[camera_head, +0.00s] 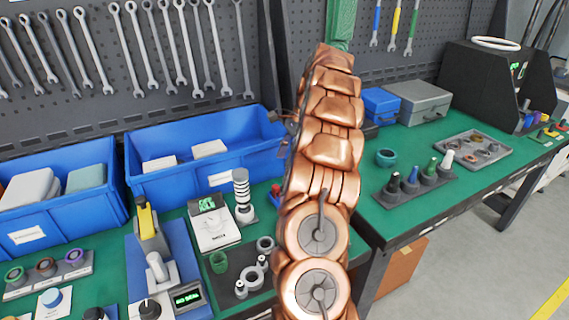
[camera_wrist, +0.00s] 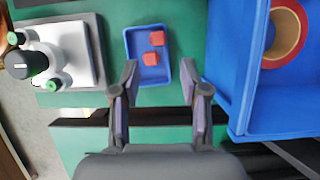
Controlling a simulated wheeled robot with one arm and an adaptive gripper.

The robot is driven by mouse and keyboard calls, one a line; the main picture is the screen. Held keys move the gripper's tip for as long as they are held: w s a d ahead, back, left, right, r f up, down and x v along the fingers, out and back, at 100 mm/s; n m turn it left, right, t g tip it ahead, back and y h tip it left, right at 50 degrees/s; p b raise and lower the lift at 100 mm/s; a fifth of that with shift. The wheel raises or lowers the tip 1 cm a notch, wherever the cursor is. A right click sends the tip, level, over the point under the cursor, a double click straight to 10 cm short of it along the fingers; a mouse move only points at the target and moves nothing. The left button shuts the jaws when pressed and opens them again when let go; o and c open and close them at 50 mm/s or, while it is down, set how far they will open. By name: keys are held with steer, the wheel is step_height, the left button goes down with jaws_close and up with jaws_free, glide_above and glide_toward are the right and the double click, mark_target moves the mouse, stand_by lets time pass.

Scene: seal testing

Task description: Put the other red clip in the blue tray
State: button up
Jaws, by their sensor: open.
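A small blue tray (camera_wrist: 133,72) lies on the green bench top in the wrist view. Two small red pieces, which look like the red clips, rest inside it: one red clip (camera_wrist: 157,38) towards the top and another red clip (camera_wrist: 150,58) just below and left, close together. My gripper (camera_wrist: 158,76) is open and empty, its two fingers apart on either side of the tray's lower part in the picture. No red clip is seen outside the tray.
A large blue bin (camera_wrist: 290,122) stands right of the tray, with a red-rimmed round thing (camera_wrist: 286,35) in it. A white device on a grey base (camera_wrist: 92,40) stands left. In the head view, blue bins (camera_head: 160,190) line the pegboard's foot.

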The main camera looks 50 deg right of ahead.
steer(key=shift+r, duration=0.3)
steer(key=s+a+r+n+g, duration=0.15)
steer(key=a+n, duration=0.25)
steer(key=a, duration=0.5)
steer(key=s+a+r+n, duration=0.2)
steer(key=a+r+n, duration=0.1)
steer(key=a, duration=0.6)
steer(key=s+a+r+n+g, duration=0.15)
steer(key=a+n, duration=0.25)
steer(key=a, duration=0.5)
steer(key=s+a+f+n+h, duration=0.1)
steer(key=s+a+n+h, duration=0.3)
steer(key=s+a, duration=0.55)
steer(key=s+a+f+n, duration=0.1)
steer(key=s+f+n, duration=0.1)
steer(key=s, duration=0.5)
steer(key=s+a+f+n, duration=0.1)
steer(key=s+f+n, duration=0.2)
steer(key=s, duration=0.5)
steer(key=shift+s+f+n, duration=0.15)
steer(key=shift+f+n, duration=0.15)
steer(key=shift+n, duration=0.6)
